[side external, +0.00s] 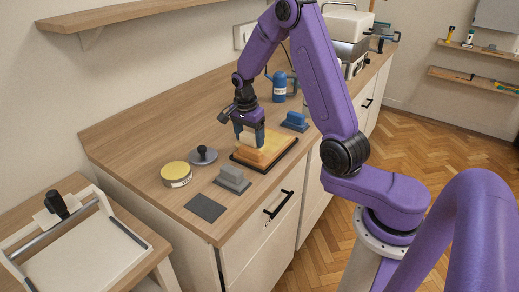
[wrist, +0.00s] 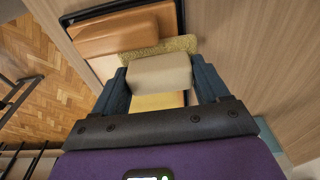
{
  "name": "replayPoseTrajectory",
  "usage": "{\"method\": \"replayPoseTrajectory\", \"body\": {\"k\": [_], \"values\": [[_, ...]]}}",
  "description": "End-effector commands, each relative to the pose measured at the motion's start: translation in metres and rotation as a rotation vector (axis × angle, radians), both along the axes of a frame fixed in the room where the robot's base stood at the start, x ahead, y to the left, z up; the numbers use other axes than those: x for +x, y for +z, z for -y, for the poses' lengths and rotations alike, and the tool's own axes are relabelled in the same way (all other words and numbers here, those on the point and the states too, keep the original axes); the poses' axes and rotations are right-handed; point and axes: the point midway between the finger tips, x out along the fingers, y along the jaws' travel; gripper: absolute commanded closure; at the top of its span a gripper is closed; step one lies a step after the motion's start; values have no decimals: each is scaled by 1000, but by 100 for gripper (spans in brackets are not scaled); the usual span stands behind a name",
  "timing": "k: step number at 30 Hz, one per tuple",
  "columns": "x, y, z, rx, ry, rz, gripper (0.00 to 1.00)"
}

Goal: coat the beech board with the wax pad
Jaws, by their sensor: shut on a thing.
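The beech board (side external: 277,143) lies in a black-edged tray on the counter and looks yellow-tan; a strip of it shows in the wrist view (wrist: 156,102). My gripper (wrist: 160,80) is shut on the wax pad's cream grip (wrist: 158,74), with a speckled yellow base (wrist: 150,50) under it. In the side view my gripper (side external: 249,134) is low over the board's far left part. Whether the pad touches the board is hard to tell. An orange-brown stepped block shape (side external: 257,158) sits at the board's near end, beside the pad.
A grey block (side external: 233,180), a dark flat sheet (side external: 205,208), a yellow-topped round tin (side external: 176,174) and a grey disc with a black knob (side external: 203,155) stand left of the board. A blue block (side external: 295,121) and a blue bottle (side external: 279,87) stand beyond it.

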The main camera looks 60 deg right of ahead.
Motion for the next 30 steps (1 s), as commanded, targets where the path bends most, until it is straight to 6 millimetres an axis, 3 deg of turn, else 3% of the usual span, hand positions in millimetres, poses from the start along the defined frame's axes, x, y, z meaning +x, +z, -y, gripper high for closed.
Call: {"method": "replayPoseTrajectory", "body": {"k": [30], "values": [[0,15,-2,0,0,0,50]]}}
